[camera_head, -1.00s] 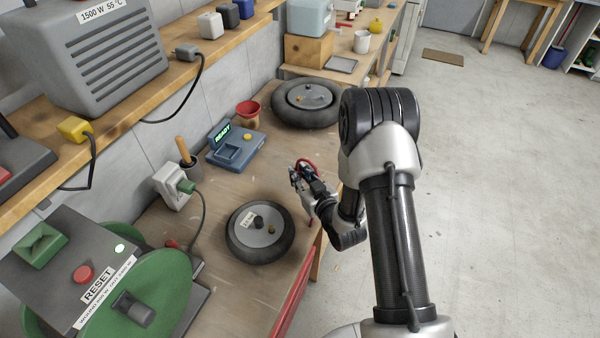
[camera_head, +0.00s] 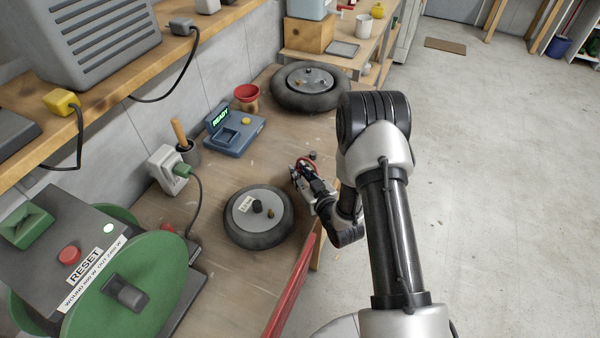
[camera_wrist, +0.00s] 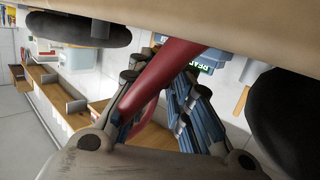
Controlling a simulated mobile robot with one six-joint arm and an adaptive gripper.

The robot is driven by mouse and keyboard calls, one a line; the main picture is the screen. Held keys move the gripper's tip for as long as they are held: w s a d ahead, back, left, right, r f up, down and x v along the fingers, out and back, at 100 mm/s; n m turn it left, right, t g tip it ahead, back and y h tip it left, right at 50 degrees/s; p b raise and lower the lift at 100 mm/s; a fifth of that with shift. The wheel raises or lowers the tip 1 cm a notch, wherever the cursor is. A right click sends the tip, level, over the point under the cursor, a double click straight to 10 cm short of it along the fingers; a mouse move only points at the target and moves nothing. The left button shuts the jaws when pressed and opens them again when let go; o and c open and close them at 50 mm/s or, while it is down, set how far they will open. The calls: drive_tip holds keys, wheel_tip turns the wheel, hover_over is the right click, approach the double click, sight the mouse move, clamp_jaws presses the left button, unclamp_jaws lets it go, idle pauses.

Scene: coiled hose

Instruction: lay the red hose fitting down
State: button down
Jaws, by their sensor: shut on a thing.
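My gripper (camera_head: 300,178) is low over the front edge of the bench, beside the near black-rimmed disc. A red hose (camera_head: 309,164) curves at its fingers. In the wrist view the red hose (camera_wrist: 165,75) runs between the blue-grey fingers of my gripper (camera_wrist: 160,95), which are shut on it or its fitting. The fitting itself is mostly hidden by the fingers. I cannot tell whether it touches the bench top (camera_head: 215,185).
The near disc (camera_head: 258,240) lies left of my gripper; a far disc (camera_head: 310,88) lies behind. A blue READY box (camera_head: 235,135), a red funnel-like cup (camera_head: 247,93) and a green reel machine (camera_head: 130,290) stand on the bench. A red strip (camera_head: 290,290) runs along the front edge.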

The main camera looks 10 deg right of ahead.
drive_tip(key=shift+f+b, duration=0.65)
drive_tip(key=shift+f, duration=0.05)
drive_tip(key=c, duration=1.4)
unclamp_jaws()
drive_tip(key=v, duration=1.2)
drive_tip(key=shift+r, duration=0.15)
drive_tip(key=shift+w+r, duration=0.1)
